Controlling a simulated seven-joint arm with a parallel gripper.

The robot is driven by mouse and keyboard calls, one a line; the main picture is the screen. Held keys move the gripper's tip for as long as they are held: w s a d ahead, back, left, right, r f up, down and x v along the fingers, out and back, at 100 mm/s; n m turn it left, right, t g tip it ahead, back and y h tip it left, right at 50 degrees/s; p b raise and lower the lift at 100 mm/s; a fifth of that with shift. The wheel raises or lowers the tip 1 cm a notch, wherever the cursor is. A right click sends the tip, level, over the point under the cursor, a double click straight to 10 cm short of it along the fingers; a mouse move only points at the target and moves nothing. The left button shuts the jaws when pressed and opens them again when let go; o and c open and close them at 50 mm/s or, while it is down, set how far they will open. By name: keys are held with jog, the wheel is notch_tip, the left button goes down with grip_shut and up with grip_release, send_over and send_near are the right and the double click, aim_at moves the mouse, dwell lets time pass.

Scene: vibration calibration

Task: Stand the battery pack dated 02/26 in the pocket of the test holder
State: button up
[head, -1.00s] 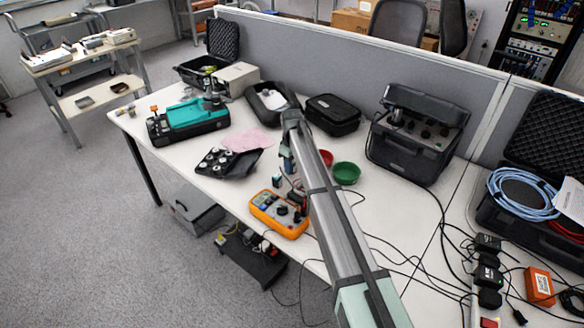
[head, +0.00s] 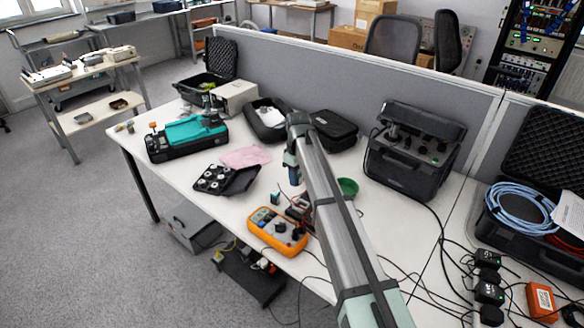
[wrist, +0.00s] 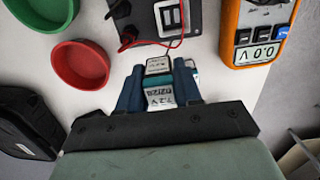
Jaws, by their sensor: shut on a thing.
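My gripper (wrist: 159,92) is shut on a battery pack (wrist: 159,99) with a teal band and a white label. Its printed date appears upside down and resembles 02/26, but is too small to be sure. Another white label face (wrist: 158,66) shows just beyond; I cannot tell whether it belongs to the same pack. In the head view my gripper (head: 293,174) hangs over the table behind the test holder (head: 300,208). The dark holder, with red and black leads, is ahead of the fingertips in the wrist view (wrist: 148,22).
An orange multimeter (head: 277,231) stands beside the holder. A green bowl (head: 347,188) and a red bowl (wrist: 80,64) are on the other side. A black tray (head: 226,181) lies to the left. Loose cables cross the front.

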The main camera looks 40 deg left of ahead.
jog(key=shift+s+d+f, duration=0.4)
jog(key=shift+d+f, duration=0.2)
jog(key=shift+f, duration=0.2)
jog(key=shift+s+d+f, duration=0.45)
jog(key=shift+d+f, duration=0.2)
jog(key=shift+f, duration=0.2)
jog(key=shift+s+d+f, duration=0.4)
jog(key=shift+d+f, duration=0.2)
jog(key=shift+f, duration=0.2)
jog(key=shift+f, duration=0.7)
jog(key=o, duration=1.2)
jog(key=shift+c, duration=0.2)
jog(key=shift+o, duration=0.4)
jog(key=o, duration=0.3)
jog(key=shift+r, duration=0.15)
jog(key=shift+r, duration=3.8)
